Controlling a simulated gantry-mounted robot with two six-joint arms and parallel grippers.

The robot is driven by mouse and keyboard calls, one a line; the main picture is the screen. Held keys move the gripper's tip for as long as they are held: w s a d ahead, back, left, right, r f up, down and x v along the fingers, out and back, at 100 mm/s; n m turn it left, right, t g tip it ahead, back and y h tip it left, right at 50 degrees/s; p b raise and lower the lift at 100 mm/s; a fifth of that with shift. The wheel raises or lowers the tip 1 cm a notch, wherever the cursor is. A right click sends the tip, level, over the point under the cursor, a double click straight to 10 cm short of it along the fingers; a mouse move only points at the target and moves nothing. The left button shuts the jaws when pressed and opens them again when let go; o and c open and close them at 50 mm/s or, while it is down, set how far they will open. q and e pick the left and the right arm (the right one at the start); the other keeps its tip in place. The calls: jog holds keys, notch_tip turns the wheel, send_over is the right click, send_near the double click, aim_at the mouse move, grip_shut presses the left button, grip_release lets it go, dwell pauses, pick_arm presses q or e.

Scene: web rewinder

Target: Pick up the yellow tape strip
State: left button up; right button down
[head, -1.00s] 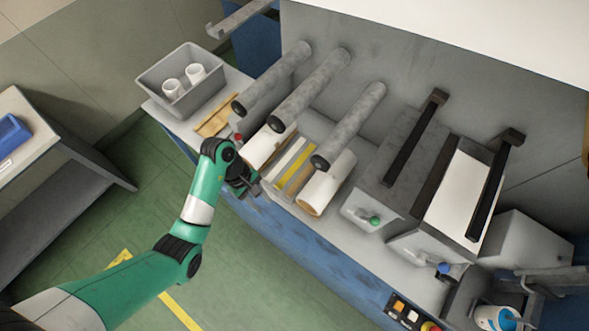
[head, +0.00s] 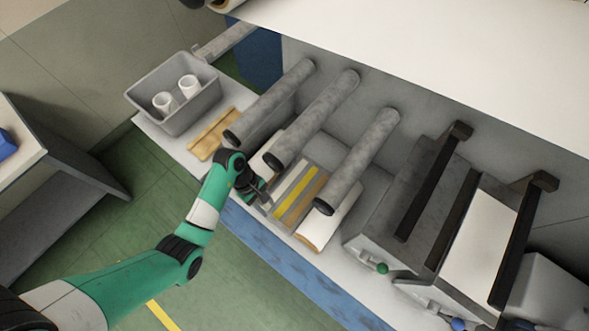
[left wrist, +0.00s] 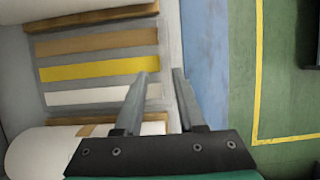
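The yellow tape strip (head: 294,190) lies flat on a grey plate between a white strip (head: 285,180) and a tan strip (head: 305,199). In the left wrist view the yellow strip (left wrist: 98,69) runs across the grey plate at left, between the tan strip (left wrist: 97,42) and the white strip (left wrist: 103,94). My left gripper (head: 267,203) is at the plate's front edge. In the left wrist view the left gripper (left wrist: 164,72) has its two fingers apart with nothing between them, just right of the strips' near ends. My right gripper is not in view.
White rolls (head: 328,220) sit on both sides of the strips. Grey rollers (head: 361,158) jut out above them. A grey bin (head: 178,92) with two white cores stands at the left end, beside a tan board (head: 214,134). The bench's blue front (head: 290,260) drops to the green floor.

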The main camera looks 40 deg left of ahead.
pick_arm(q)
jog(key=b+x, duration=0.1)
jog(key=x, duration=0.4)
jog(key=shift+f, duration=0.2)
grip_shut()
